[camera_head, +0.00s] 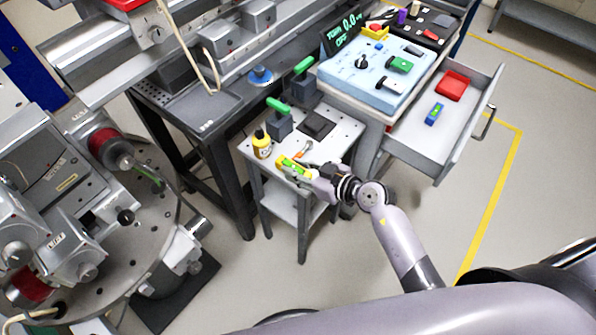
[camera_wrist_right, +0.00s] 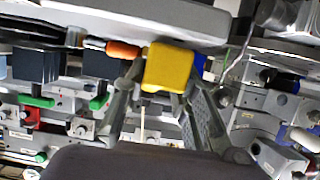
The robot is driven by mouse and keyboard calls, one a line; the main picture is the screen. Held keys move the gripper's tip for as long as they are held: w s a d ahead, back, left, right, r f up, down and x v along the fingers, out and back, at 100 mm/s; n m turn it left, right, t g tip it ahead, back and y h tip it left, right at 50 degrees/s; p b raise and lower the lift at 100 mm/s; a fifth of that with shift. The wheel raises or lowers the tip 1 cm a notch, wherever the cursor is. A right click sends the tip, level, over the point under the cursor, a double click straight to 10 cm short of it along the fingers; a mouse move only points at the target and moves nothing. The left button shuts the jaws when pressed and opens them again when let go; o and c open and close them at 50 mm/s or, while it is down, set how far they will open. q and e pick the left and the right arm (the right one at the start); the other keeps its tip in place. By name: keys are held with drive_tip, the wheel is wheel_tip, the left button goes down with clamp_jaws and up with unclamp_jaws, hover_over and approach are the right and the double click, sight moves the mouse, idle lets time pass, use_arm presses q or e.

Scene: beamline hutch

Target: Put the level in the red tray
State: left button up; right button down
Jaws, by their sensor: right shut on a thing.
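My right gripper (camera_head: 312,175) is shut on a yellow level with a green part (camera_head: 285,162), at the front edge of the small side table. In the right wrist view the level's yellow end (camera_wrist_right: 168,68) shows between the two fingers of the right gripper (camera_wrist_right: 165,95). I cannot tell whether the level touches the tabletop. The red tray (camera_head: 453,84) lies in the open drawer at the right, apart from the gripper. My left gripper is not in view.
The open grey drawer (camera_head: 412,150) also holds a blue object with a green part (camera_head: 434,114).

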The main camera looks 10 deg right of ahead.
drive_tip(key=shift+f, duration=0.15)
drive_tip(key=c, duration=1.3)
unclamp_jaws()
drive_tip(key=shift+f, duration=0.1)
drive_tip(key=shift+s+d+r, duration=0.1)
drive_tip(key=shift+s+r, duration=0.05)
drive_tip(key=shift+r, duration=0.05)
drive_tip(key=p+v, duration=0.1)
drive_tip(key=v, duration=1)
drive_tip(key=shift+s+d, duration=0.2)
drive_tip(key=shift+s, duration=0.05)
